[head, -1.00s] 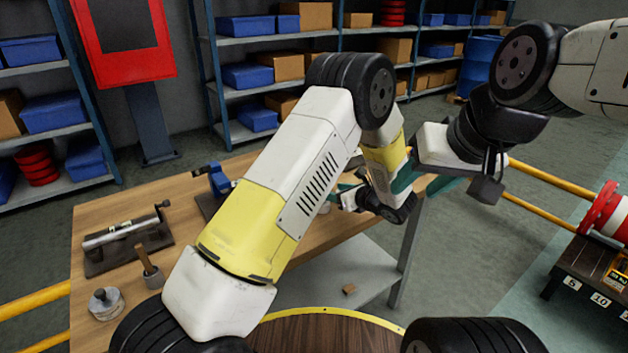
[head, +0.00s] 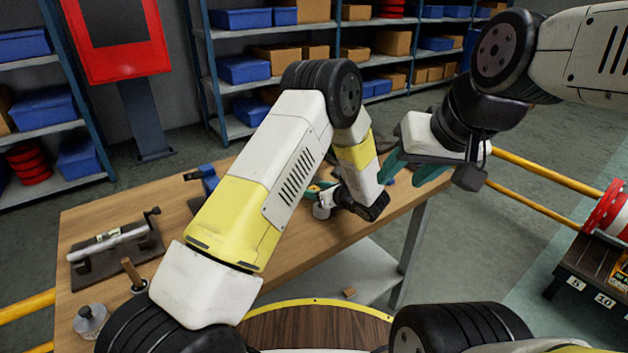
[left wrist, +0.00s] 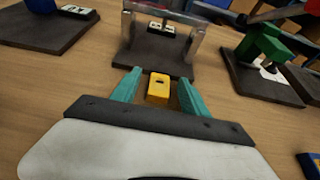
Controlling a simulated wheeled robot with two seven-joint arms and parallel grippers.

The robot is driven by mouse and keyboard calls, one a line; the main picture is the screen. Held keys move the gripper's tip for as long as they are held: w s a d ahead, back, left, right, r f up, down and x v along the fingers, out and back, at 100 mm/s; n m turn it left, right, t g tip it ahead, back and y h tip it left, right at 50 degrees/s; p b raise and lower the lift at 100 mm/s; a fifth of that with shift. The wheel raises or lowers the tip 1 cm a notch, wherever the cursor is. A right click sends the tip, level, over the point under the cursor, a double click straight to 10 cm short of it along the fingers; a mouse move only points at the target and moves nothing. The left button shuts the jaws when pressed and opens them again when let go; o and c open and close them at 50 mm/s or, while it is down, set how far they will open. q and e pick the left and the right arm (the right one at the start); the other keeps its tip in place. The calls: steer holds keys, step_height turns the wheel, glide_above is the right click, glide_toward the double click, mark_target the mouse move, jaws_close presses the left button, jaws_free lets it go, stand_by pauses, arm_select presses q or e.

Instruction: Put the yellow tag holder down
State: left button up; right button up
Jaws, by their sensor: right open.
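The yellow tag holder (left wrist: 158,88) is a small yellow block with a dark slot on top. It is at the near edge of a dark base plate, over the wooden bench; whether it touches the bench is hard to tell. My left gripper (left wrist: 160,75) has its teal fingers on either side of the holder, with gaps showing on both sides, so it looks open around it. In the head view my left wrist mostly hides this spot. My right gripper (head: 413,168) is open and empty, above the right end of the bench.
A green device (left wrist: 262,45) is on a plate to the right. A measuring fixture (head: 115,242) and a round weight (head: 90,320) are at the bench's left. Bare wood (left wrist: 50,105) shows left of the gripper.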

arm_select(q)
jaws_close()
steer(key=shift+r, duration=0.1)
